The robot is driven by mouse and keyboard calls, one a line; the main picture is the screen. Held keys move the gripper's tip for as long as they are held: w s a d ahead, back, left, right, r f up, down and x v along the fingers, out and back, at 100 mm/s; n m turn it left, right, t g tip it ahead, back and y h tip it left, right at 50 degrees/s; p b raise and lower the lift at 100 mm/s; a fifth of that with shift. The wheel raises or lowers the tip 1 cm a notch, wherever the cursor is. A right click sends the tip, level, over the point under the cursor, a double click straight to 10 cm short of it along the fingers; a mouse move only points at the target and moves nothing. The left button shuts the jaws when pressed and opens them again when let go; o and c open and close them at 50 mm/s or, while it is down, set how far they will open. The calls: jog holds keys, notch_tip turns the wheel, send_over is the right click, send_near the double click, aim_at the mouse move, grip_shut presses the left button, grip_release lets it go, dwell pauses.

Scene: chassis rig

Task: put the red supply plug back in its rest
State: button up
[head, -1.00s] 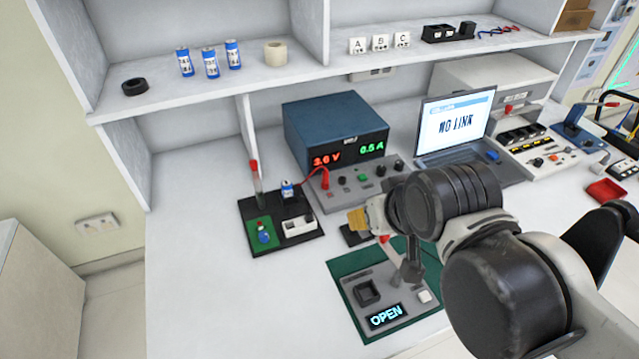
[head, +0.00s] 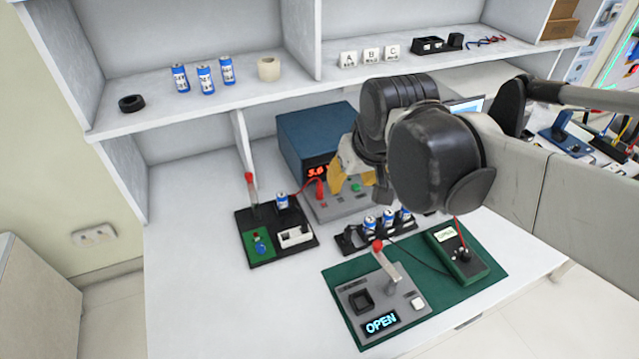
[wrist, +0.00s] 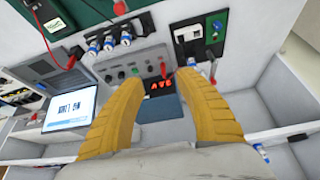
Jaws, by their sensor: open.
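The red supply plug (head: 319,188) stands at the left of the grey control panel (head: 341,205) before the blue power supply (head: 298,140). A red lead runs from it toward the black battery stand (head: 270,244). My gripper (head: 352,172) is above the panel, right of the plug and apart from it, with its yellow fingers partly hidden by my arm. The wrist view shows both fingers wide apart and nothing between them (wrist: 157,95), with the supply beyond.
The black stand has an upright red-tipped lever (head: 251,190). Three blue cells (head: 387,220) stand in a black holder in front of the panel. A green mat (head: 440,305) carries a tester reading OPEN (head: 381,323) and a green meter (head: 457,255). The left table is clear.

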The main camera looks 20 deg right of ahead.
jog(key=w+r+g+p, duration=0.1)
jog(key=w+p, duration=0.1)
jog(key=w, duration=0.5)
jog(key=n+g+p, duration=0.1)
jog(key=g+p, duration=0.3)
jog(key=p, duration=0.2)
send_over(320, 183)
notch_tip(320, 183, down, 12)
jog(key=f, duration=0.1)
notch_tip(320, 183, down, 12)
jog(key=b, duration=0.4)
jog(key=shift+f+b, duration=0.15)
jog(key=shift+b, duration=0.15)
jog(key=shift+a, duration=0.1)
grip_shut()
